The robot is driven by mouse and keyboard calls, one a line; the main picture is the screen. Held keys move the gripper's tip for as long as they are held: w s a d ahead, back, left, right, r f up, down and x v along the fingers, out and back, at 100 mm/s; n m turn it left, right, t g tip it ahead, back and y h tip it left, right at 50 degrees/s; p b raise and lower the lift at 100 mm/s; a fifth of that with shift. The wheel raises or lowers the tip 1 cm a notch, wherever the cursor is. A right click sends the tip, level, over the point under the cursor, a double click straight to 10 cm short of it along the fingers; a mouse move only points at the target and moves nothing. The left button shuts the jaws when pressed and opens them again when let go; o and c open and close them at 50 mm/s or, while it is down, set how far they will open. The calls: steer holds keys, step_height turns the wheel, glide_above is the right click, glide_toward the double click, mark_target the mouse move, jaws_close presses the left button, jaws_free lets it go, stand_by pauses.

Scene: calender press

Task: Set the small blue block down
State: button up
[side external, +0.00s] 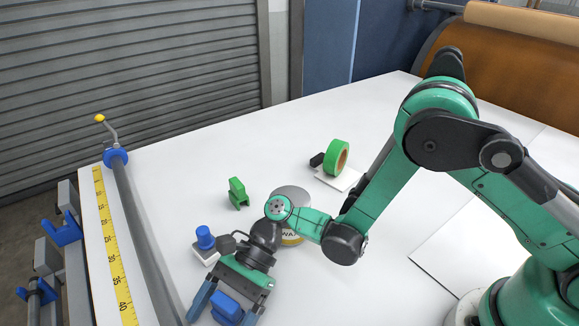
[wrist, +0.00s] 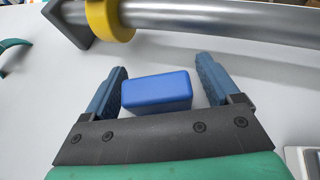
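The small blue block (side external: 226,307) is on or just above the white table near the front edge of the side view, between the fingers of my gripper (side external: 221,317). In the wrist view the blue block (wrist: 157,92) lies crosswise between the two blue fingers of my gripper (wrist: 160,68). The fingers are apart, with a clear gap on the right of the block and a narrower one on the left. The block's underside is hidden, so I cannot tell for sure whether it touches the table.
A metal bar (side external: 140,235) and a yellow ruler (side external: 115,255) run along the table's left edge. Close by stand a blue knob on a white base (side external: 205,238), a green block (side external: 238,193) and a tin (side external: 292,238). Green tape (side external: 337,157) stands farther back.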

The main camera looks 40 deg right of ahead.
mark_target(229, 297)
steer(key=v, duration=0.5)
steer(key=shift+d+r, duration=0.15)
steer(key=shift+r, duration=0.25)
steer(key=w+d+r+n+t+h, duration=0.2)
steer(key=d+r+n+t+h, duration=0.1)
steer(key=d+r+t, duration=0.4)
steer(key=s+d+r+n+t+h, duration=0.1)
steer(key=d+n+h, duration=0.3)
steer(key=d, duration=0.4)
steer(key=s+d+r+n+t+h, duration=0.2)
steer(key=d+n+t+h, duration=0.2)
steer(key=d+n, duration=0.2)
steer(key=shift+d+r+n+h, duration=0.2)
steer(key=shift+d+n+h, duration=0.15)
steer(key=shift+d, duration=0.8)
